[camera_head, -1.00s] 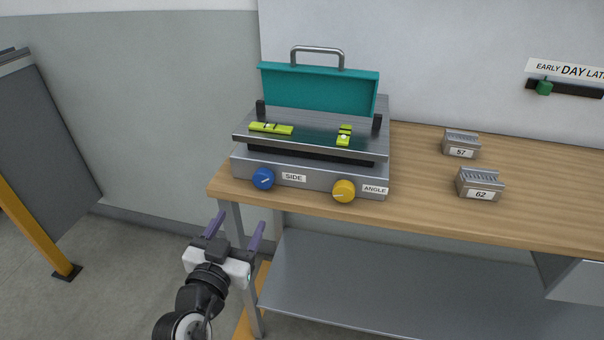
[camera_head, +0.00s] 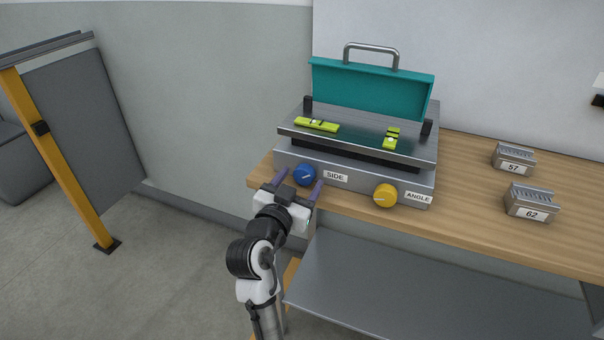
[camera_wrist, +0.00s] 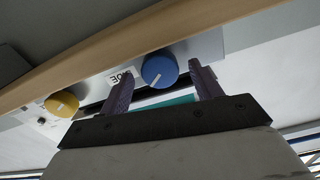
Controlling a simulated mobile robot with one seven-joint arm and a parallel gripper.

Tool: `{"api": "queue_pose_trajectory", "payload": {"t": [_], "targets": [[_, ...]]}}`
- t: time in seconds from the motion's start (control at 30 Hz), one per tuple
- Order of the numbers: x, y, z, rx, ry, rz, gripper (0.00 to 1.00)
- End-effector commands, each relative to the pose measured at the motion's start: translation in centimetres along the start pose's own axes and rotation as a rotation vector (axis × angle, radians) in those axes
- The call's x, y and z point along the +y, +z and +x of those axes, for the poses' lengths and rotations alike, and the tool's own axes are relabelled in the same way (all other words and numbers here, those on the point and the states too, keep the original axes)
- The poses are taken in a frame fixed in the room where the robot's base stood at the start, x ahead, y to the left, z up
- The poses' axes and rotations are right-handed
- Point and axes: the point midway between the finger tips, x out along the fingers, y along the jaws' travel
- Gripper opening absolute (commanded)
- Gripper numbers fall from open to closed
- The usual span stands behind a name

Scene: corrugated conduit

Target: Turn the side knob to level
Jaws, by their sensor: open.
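The blue side knob (camera_head: 304,175) is on the front of the grey machine (camera_head: 360,187), left of the SIDE label (camera_head: 336,176). Its white pointer line is tilted. My gripper (camera_head: 299,181) is open, with its purple fingers to the left and right of the blue knob in the head view. In the wrist view the blue knob (camera_wrist: 159,69) shows between the open fingers (camera_wrist: 161,86), apart from both. A green level vial (camera_head: 316,125) lies at the top plate's left, and a second level vial (camera_head: 391,139) at its right. Their bubbles are too small to read.
The yellow knob (camera_head: 385,195) with its ANGLE label (camera_head: 418,198) is to the right on the same front. A teal lid (camera_head: 372,86) stands open behind. Two grooved blocks, 57 (camera_head: 513,158) and 62 (camera_head: 530,203), stand on the wooden bench (camera_head: 460,225). A grey shelf (camera_head: 430,290) is below.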

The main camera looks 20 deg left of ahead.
Motion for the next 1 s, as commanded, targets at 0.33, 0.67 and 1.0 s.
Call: {"api": "queue_pose_trajectory", "payload": {"t": [0.33, 0.67, 1.0], "targets": [[0.0, 0.1, 1.9, -0.001, -0.001, 0.000, 0.64], [0.0, 0.1, 1.8, -0.001, -0.001, 0.000, 0.42], [0.0, 0.1, 1.8, -0.001, -0.001, -0.009, 0.19]]}}
